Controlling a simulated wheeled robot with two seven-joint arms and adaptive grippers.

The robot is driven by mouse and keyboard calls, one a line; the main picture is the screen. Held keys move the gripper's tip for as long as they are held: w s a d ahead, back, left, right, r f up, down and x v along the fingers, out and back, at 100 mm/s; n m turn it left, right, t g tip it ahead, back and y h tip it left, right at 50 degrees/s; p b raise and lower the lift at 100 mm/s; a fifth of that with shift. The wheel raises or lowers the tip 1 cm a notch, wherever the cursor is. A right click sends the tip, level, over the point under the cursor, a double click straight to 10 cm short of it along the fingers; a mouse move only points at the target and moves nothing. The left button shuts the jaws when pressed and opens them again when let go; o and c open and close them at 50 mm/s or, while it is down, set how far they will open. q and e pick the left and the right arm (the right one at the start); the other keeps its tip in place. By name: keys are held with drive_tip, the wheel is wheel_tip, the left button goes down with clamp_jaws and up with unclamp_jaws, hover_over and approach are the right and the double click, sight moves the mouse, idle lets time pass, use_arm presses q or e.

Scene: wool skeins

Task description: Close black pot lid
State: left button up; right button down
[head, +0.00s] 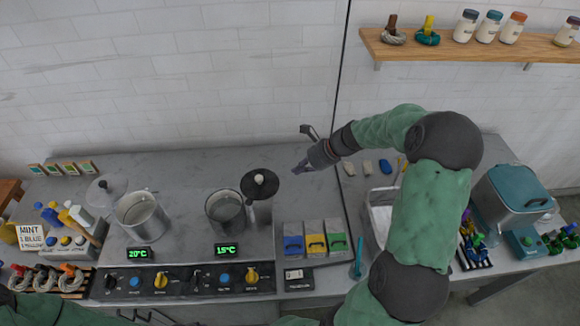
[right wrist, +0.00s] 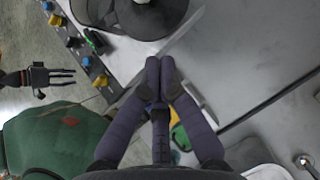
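The black pot (head: 226,212) stands open on the stove, right of a steel pot. Its black lid (head: 259,184), with a pale knob, is just right of the pot, on top of a dark upright body whose nature I cannot tell. The lid also shows at the top of the right wrist view (right wrist: 165,22). My right gripper (head: 300,168) is right of and behind the lid, apart from it. In the right wrist view its fingertips (right wrist: 160,64) meet with nothing visible between them. My left gripper (right wrist: 62,77) shows there with its fingers apart and empty.
The steel pot (head: 142,217) has a grey lid (head: 106,188) behind it. Coloured bins (head: 314,243) stand right of the stove. A white basin (head: 380,213) is partly hidden by my right arm. The counter behind the pots is clear.

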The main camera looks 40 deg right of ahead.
drive_tip(key=b, duration=0.1)
approach(271, 183)
drive_tip(key=s+x, duration=0.1)
drive_tip(key=x, duration=0.2)
drive_tip(key=w+a, duration=0.1)
drive_tip(key=w+a+f, duration=0.1)
drive_tip(key=w, duration=0.1)
drive_tip(key=shift+a, duration=0.15)
drive_tip(key=shift+w+a, duration=0.25)
drive_tip(key=shift+w, duration=0.05)
drive_tip(key=shift+w+a+n+y+p, duration=0.1)
drive_tip(key=shift+w+n+y+p, duration=0.25)
drive_tip(key=shift+n, duration=0.15)
